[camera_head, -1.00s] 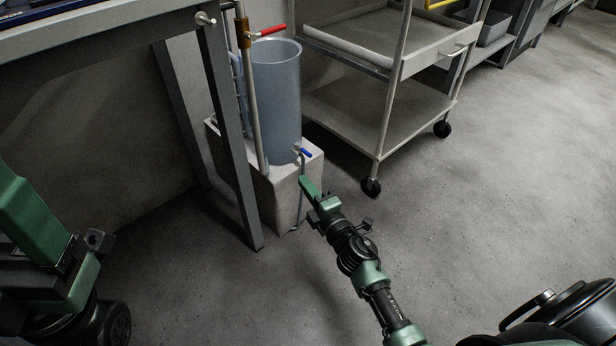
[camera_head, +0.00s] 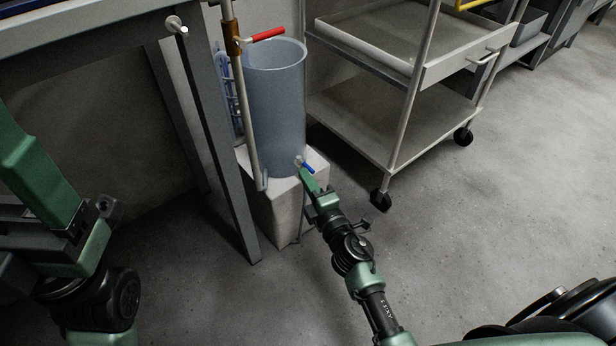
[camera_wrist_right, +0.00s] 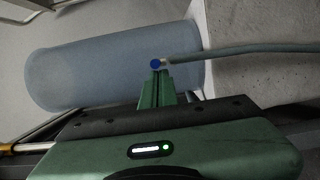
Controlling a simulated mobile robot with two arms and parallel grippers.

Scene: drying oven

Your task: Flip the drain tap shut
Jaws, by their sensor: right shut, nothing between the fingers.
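The drain tap's blue lever (camera_head: 308,168) shows at the foot of the blue-grey cylindrical tank (camera_head: 277,110), on its front right side. My right gripper (camera_head: 304,174) is shut and empty, with its tips right at the tap, just to the left of and below the lever. In the right wrist view the tap appears as a round blue end (camera_wrist_right: 156,64) just beyond the shut fingertips (camera_wrist_right: 156,74). Whether they touch it is unclear. A grey hose (camera_wrist_right: 240,50) runs right from the tap. Left arm parts show at the left, but its fingers do not.
The tank stands on a pale block (camera_head: 283,212). A table leg (camera_head: 215,150) is close on the left. A wheeled cart (camera_head: 385,130) stands to the right. Floor (camera_head: 470,220) in front is open.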

